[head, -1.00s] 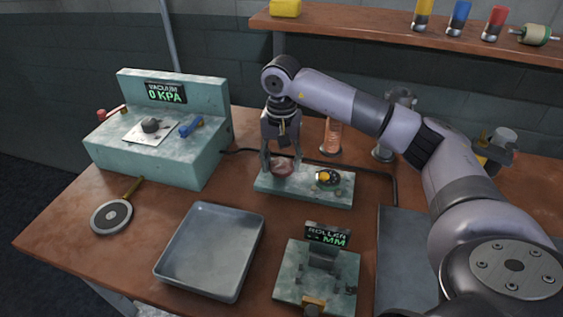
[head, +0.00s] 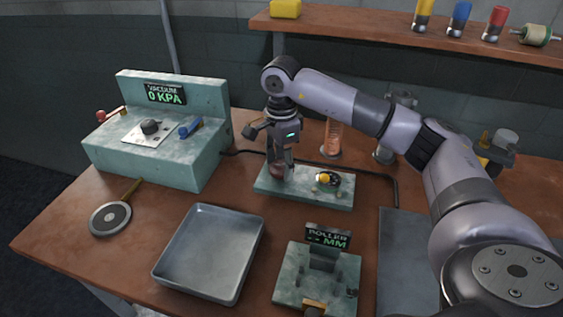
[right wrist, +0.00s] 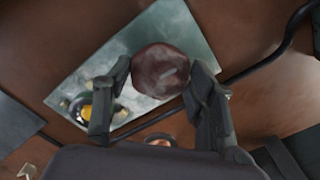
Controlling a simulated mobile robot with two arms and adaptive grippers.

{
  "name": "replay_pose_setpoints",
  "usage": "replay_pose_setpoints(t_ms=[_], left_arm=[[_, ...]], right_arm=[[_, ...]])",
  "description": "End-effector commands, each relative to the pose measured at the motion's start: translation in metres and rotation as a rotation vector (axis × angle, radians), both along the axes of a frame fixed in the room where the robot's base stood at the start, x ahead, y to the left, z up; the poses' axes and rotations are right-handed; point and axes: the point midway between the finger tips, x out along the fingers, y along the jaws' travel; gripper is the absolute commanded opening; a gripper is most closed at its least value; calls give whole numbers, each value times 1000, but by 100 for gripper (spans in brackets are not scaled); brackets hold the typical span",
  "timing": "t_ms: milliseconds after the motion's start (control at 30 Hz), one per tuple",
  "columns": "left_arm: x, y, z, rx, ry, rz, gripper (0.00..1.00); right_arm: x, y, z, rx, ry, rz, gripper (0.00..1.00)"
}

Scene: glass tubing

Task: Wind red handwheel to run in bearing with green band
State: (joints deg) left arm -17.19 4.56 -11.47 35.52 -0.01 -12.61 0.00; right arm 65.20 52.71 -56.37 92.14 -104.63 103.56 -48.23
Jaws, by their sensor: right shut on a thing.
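The handwheel (head: 277,173) is a dull dark-red round knob on the left part of a pale green block (head: 338,200) in the middle of the table. In the right wrist view the handwheel (right wrist: 160,68) sits between the two fingers. My right gripper (head: 281,163) comes down from above and is shut on it; the right wrist view shows its fingertips (right wrist: 158,82) on opposite sides of the rim. On the same block, right of the wheel, is a dark round seat with a yellow part (head: 323,178). My left gripper is not in view.
A vacuum box (head: 205,161) reading 0 kPa stands at the left. An empty grey tray (head: 207,257) and a roller gauge (head: 345,268) are in front. A glass cylinder (head: 332,140) stands behind. A shelf (head: 385,34) holds coloured bottles and a cylindrical roller.

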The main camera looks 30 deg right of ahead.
Motion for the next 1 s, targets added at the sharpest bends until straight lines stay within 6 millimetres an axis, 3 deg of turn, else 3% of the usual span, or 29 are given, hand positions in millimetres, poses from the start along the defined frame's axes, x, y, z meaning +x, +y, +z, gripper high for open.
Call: replay_pose_setpoints(t_ms=[1000], left_arm=[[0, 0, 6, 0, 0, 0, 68]], right_arm=[[1, -1, 1, 0, -2, -968, 24]])
